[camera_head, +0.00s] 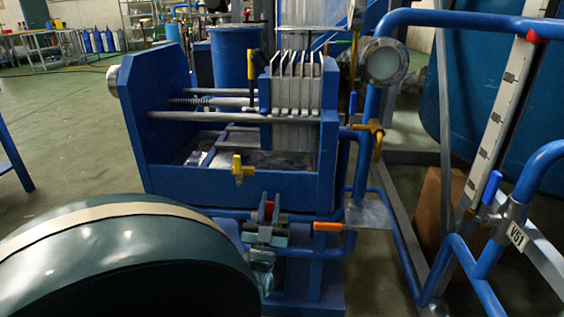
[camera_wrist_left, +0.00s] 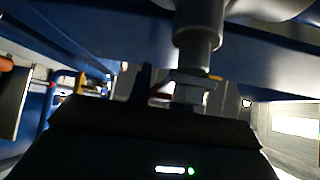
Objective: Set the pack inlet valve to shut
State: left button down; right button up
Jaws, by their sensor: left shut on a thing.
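My left gripper (camera_head: 266,213) is in front of the blue press frame, low in the middle of the head view. It is shut on a small red valve handle (camera_head: 268,206), with a dark finger on either side. In the left wrist view the dark gripper body fills the bottom, and a bit of red handle (camera_wrist_left: 166,88) shows between the fingers, close to a grey pipe fitting (camera_wrist_left: 196,42). The gripper hides most of the valve, so I cannot tell the handle's angle or read a label. My right gripper is not in view.
An orange handle (camera_head: 327,226) sits just right of the gripper. A yellow tap (camera_head: 238,169) is above left. The press plates (camera_head: 293,95) stand behind. Open floor lies at left.

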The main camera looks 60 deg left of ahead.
pick_arm(q)
jog(key=shift+s+a+r+n+g+y, duration=0.1)
jog(key=shift+s+a+n+g+y, duration=0.1)
jog(key=shift+n+g+y, duration=0.55)
jog(key=shift+s+a+r+n+g+y, duration=0.15)
jog(key=shift+n+g+y, duration=0.25)
jog(key=shift+n, duration=0.55)
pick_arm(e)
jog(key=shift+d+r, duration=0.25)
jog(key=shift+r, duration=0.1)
pick_arm(q)
jog(key=shift+a+f+g, duration=0.1)
jog(key=shift+g, duration=0.15)
jog(key=c, duration=1.3)
grip_release()
jog(key=shift+f, duration=0.1)
